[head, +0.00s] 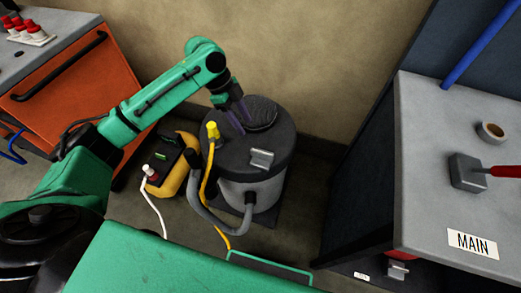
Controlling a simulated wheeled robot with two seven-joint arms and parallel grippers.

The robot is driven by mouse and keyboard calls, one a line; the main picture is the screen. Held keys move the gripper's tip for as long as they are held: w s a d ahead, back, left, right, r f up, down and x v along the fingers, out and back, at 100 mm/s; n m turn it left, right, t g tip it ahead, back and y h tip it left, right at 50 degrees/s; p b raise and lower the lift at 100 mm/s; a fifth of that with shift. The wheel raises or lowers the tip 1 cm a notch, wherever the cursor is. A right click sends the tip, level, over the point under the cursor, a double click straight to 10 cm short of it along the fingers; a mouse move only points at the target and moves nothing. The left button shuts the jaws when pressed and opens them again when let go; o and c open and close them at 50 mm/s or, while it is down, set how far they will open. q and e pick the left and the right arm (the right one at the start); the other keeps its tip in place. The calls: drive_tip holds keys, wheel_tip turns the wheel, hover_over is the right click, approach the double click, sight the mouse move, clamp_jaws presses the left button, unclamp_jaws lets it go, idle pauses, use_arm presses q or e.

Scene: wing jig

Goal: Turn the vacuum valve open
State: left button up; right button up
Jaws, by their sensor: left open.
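A grey drum-shaped vacuum unit (253,190) with a dark lid stands on the floor by the wall. A round black ribbed piece (262,113) sits on its lid. A yellow fitting (212,131) with a yellow hose is at the lid's left side. My left gripper (240,120) is open, pointing down over the lid beside the black piece; I cannot tell whether it touches. A grey block with a red lever (500,171) is on the right bench, near a label reading MAIN. Which part is the vacuum valve is not labelled. My right gripper is not in view.
A yellow and black box (180,170) stands left of the vacuum. An orange cabinet (60,100) with red-capped items is at the far left. Cables and a grey hose lie in front.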

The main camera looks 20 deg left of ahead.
sight(261, 152)
use_arm(q)
drive_tip(key=x, duration=1.4)
drive_tip(key=shift+w+d, duration=0.1)
drive_tip(key=shift+d, duration=0.05)
clamp_jaws()
